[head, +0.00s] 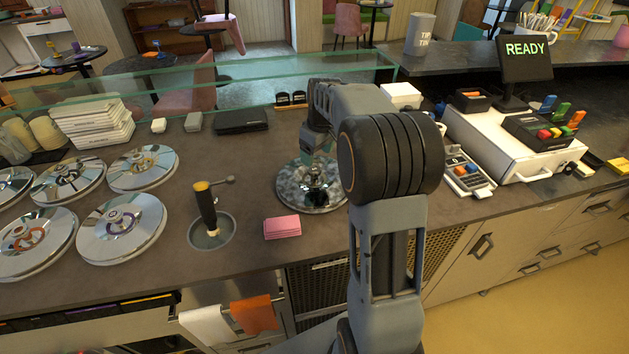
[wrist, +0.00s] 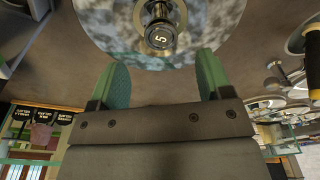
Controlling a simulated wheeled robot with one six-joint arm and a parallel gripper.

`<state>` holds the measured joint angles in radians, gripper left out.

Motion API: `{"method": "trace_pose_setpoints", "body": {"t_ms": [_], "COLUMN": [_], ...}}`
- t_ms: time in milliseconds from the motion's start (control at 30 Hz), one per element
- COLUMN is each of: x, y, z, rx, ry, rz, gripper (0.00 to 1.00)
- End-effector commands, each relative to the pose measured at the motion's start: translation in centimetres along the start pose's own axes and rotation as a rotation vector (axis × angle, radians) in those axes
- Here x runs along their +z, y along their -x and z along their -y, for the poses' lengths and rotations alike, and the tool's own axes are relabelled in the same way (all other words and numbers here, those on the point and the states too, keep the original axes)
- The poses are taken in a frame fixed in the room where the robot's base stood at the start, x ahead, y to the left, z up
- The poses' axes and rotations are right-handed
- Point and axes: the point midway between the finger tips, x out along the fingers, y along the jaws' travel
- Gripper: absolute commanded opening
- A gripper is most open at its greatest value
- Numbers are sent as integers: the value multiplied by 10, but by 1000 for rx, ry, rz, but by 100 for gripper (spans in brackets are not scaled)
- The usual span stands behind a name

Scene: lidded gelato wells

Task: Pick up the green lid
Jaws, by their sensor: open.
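A round, shiny metal lid (head: 330,201) lies by itself on the counter below my gripper (head: 318,155). It also shows at the top of the wrist view (wrist: 105,25). Its upright knob (wrist: 160,38) has a dark cap marked 5. I cannot make out a green marking on this lid. My gripper (wrist: 162,78) is open and empty, its two green fingers spread apart. The knob appears ahead of the gap between the fingertips, not gripped. My arm hides part of the lid's right side in the head view.
Several metal lids with coloured rings (head: 122,228) cover wells at the left. A scoop stands in a round sink (head: 212,238). Pink cards (head: 282,228) lie near the lid, towards the counter's front edge. A black box (head: 241,121) and glass screen are behind; a register (head: 500,135) is at right.

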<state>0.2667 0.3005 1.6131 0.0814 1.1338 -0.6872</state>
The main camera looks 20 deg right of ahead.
Motion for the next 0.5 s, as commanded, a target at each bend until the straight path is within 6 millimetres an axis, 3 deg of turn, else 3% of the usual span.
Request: {"method": "trace_pose_setpoints", "body": {"t_ms": [267,500], "x": [0,0], "y": [-17,-49], "z": [1,2], "rx": [-1,-2], "ry": [0,0], "rz": [2,3], "gripper": [72,72]}}
